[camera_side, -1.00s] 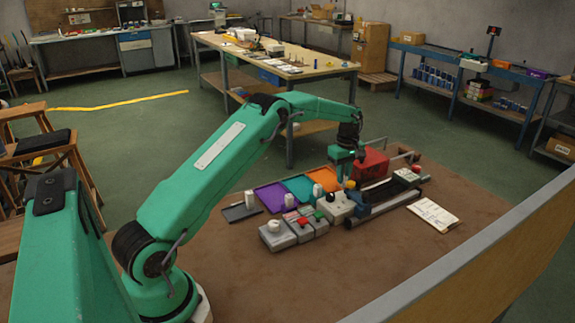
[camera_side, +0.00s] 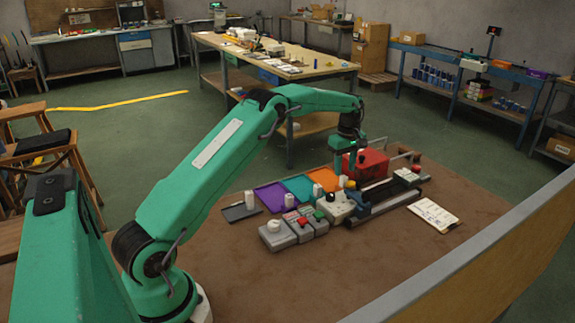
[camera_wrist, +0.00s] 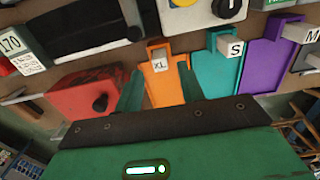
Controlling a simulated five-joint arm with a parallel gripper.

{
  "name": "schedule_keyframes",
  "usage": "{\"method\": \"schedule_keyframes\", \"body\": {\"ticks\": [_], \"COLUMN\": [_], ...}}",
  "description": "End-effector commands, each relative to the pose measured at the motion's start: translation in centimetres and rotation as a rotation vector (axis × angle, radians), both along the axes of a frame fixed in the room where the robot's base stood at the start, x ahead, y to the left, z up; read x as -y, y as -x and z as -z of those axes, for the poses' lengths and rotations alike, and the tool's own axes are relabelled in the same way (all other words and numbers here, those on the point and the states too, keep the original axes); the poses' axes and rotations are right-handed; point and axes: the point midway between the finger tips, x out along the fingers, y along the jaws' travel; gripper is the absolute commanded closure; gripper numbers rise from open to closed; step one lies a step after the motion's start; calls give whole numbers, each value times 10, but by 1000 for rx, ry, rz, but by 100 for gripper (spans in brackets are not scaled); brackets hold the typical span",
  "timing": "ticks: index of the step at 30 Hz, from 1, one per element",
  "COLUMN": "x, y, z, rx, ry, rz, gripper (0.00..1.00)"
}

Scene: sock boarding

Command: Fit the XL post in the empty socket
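My gripper (camera_side: 351,170) hangs over the far end of the row of trays, by the red box. In the wrist view its two teal fingers (camera_wrist: 159,84) are apart, with nothing visibly held. The white XL label (camera_wrist: 159,65) shows just ahead of and between the fingertips, at the end of the orange tray (camera_wrist: 163,93). I take it to mark the XL post, but the post's height is hard to read from here. The orange tray also shows in the side view (camera_side: 325,176). I cannot make out the empty socket clearly in either view.
A teal tray (camera_wrist: 212,77) with an S label and a purple tray (camera_wrist: 262,68) with an M label lie beside it. The red box (camera_wrist: 85,93) is close to the left finger. Grey control boxes (camera_side: 275,235) and a clipboard (camera_side: 433,214) lie on the mat.

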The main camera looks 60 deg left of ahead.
Motion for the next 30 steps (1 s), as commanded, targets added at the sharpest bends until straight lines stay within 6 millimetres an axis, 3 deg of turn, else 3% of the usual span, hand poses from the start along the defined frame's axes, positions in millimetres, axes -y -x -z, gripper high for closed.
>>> {"method": "schedule_keyframes", "body": {"ticks": [9, 15, 30], "x": [0, 0, 0], "y": [-1, -1, 0], "z": [-53, -77, -88], "rx": [3, 2, 0], "ry": [-1, -1, 0], "rz": [0, 0, 0], "gripper": [61, 61, 61]}}
